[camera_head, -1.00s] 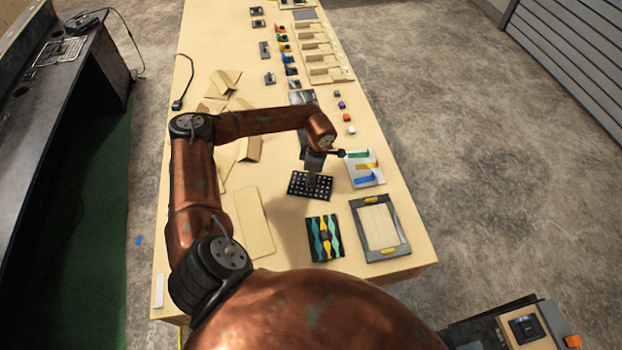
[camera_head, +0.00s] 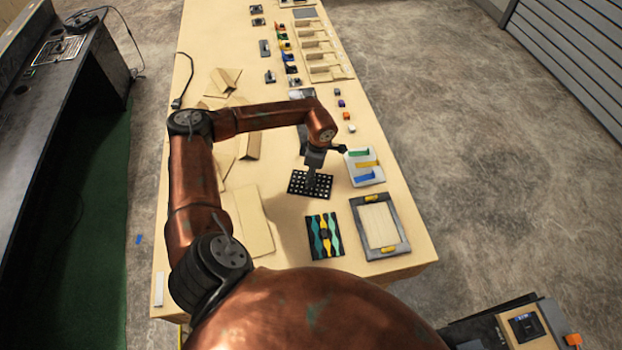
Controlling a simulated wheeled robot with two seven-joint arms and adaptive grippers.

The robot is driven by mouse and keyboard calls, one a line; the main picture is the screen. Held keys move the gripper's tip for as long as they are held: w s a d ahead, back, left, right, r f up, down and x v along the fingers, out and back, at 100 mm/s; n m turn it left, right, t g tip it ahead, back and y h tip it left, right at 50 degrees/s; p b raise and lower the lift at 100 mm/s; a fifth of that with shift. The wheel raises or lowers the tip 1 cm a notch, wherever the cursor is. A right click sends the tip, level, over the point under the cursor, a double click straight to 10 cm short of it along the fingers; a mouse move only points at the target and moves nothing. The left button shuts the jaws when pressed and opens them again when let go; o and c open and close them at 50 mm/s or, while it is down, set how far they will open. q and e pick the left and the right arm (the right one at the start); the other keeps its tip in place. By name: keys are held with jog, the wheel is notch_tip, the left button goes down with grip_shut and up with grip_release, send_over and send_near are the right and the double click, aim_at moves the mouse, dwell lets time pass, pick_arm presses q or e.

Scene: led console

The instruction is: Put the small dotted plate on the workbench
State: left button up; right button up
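The small dotted plate (camera_head: 298,184) is black with rows of pale dots. It is in the middle of the workbench (camera_head: 285,252), close to the bench top, left of the white tray; whether it touches the wood is unclear. My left gripper (camera_head: 313,181) points down at the plate, its tip overlapping the plate's middle. The fingers are small and dark against the plate, so I cannot tell whether they grip it. My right gripper is not in view.
A white tray with green, yellow and blue strips (camera_head: 367,179) stands right of the plate. A black square with teal and yellow shapes (camera_head: 325,238) and a grey-framed panel (camera_head: 380,226) lie nearer. Wooden pieces (camera_head: 253,220) lie to the left.

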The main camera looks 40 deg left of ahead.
aim_at(315, 181)
pick_arm(q)
notch_tip(315, 181, up, 11)
jog(key=d+b, duration=0.1)
jog(key=b, duration=0.1)
jog(key=shift+w, duration=0.3)
